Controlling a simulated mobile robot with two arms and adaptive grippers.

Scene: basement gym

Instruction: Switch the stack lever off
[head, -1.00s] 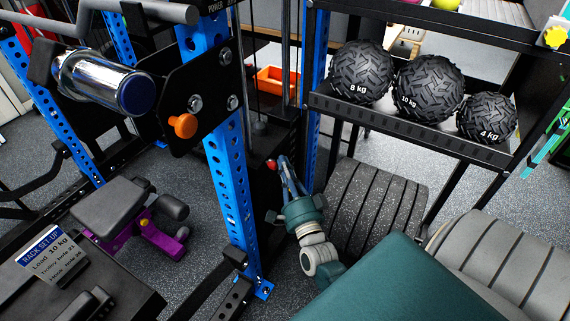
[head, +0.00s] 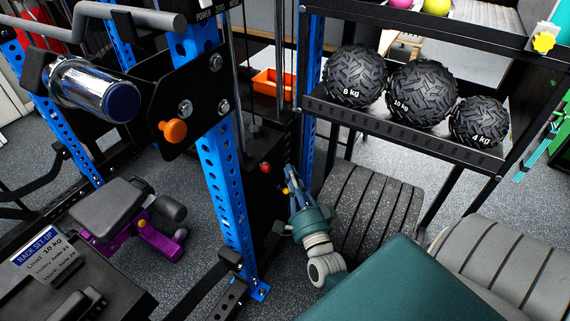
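A small red knob (head: 265,168), which looks like the end of the stack lever, shows on the dark weight-stack housing (head: 262,200) behind the blue rack upright. Whether the lever stands on or off is too small to tell. My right gripper (head: 290,174) is just to the right of the red knob, with a visible gap between them in the picture. Its narrow blue fingers point up and away from me. A small yellow spot (head: 285,190) shows beside the fingers. The finger opening is not clear. My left gripper is not in view.
A blue perforated upright (head: 226,185) with an orange knob (head: 174,131) stands left of the housing. Black medicine balls (head: 422,92) sit on a shelf at the right. Ribbed dark weights (head: 365,205) stand close right of my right gripper. An orange bin (head: 275,82) lies behind.

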